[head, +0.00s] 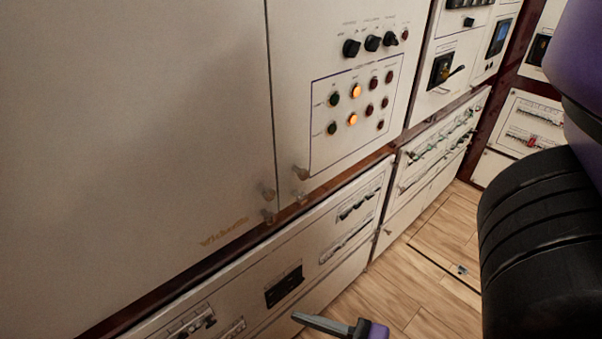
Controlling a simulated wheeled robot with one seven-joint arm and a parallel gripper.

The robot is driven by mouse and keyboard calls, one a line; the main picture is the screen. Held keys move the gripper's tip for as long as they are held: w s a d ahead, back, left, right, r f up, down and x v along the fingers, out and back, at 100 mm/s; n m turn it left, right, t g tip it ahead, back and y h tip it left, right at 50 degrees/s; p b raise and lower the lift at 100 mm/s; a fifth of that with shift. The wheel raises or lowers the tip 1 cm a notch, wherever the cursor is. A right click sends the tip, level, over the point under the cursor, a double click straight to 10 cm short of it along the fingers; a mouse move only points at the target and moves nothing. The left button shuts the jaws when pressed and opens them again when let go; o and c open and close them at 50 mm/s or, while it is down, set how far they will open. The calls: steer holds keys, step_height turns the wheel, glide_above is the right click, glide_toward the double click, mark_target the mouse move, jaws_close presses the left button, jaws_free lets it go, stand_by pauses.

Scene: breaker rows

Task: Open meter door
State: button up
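No part in the head view is clearly marked as the meter door. A large blank cream door (150,110) fills the left side and is flush with the cabinet, so it looks closed. It has small round knobs (267,194) at its lower right corner and faint gold lettering near its bottom edge. My gripper (318,324) shows only in part at the bottom edge, as one grey tapered finger beside a purple piece. It is in front of the lower cabinet row, apart from the large door. Its other finger is out of frame or hidden.
Right of the door is a panel with black rotary knobs (372,43) and lit orange buttons (356,91). Lower breaker panels (350,207) run below. A blue screen (501,37) is farther back. My purple and black arm blocks the right side.

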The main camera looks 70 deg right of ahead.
mark_target(306, 176)
steer(key=w+d+r+n+t+h+p, duration=0.15)
steer(key=d+r+n+h, duration=0.3)
steer(key=d+n, duration=0.85)
steer(key=w+d+r+n+g+h+p, duration=0.1)
steer(key=d+r+n+h+p, duration=0.4)
steer(key=d+n, duration=0.75)
steer(key=w+d+f+n, duration=0.1)
steer(key=d+n, duration=0.1)
steer(key=w+d+f+n+y, duration=0.1)
steer(key=w+d+n, duration=0.1)
steer(key=n, duration=0.1)
steer(key=w+d+f+n+g+y, duration=0.1)
steer(key=w+d+n, duration=0.1)
steer(key=shift+n+y, duration=0.25)
steer(key=shift+n, duration=0.1)
steer(key=shift+w+d+f, duration=0.15)
steer(key=shift+w+d, duration=0.15)
steer(key=shift+w, duration=0.25)
steer(key=shift+c, duration=0.5)
jaws_close()
